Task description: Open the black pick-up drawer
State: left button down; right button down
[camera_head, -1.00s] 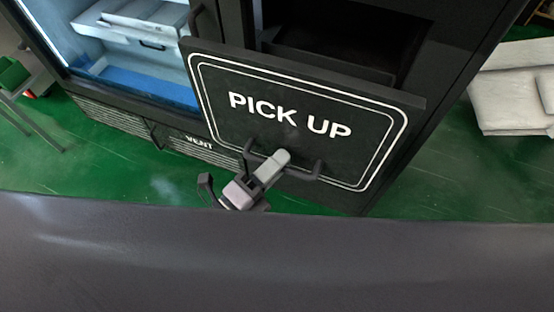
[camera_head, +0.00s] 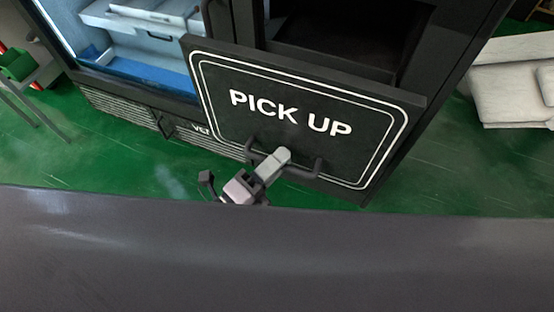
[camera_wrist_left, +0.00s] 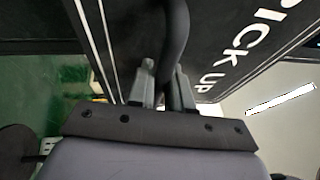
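The black pick-up drawer (camera_head: 290,135) has a front panel marked "PICK UP" with white outlines, and it stands out from the machine. Its dark bar handle (camera_head: 305,172) is on the lower part of the panel. My left gripper (camera_head: 277,160) is at the handle's left half. In the left wrist view, the handle bar (camera_wrist_left: 176,40) runs between the two fingers of my left gripper (camera_wrist_left: 165,88), which are closed around it. The panel (camera_wrist_left: 225,45) also shows there, close behind the handle. My right gripper is in neither view.
The dark machine body (camera_head: 350,35) has an open cavity behind the panel. A glass-fronted bay with white trays (camera_head: 145,22) is at the upper left. Pale cushions (camera_head: 510,85) lie at the right. Green floor (camera_head: 120,140) is clear in front.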

pick_arm(q)
jog(key=c, duration=1.4)
grip_release()
jog(key=v, duration=0.7)
jog(key=shift+b, duration=0.35)
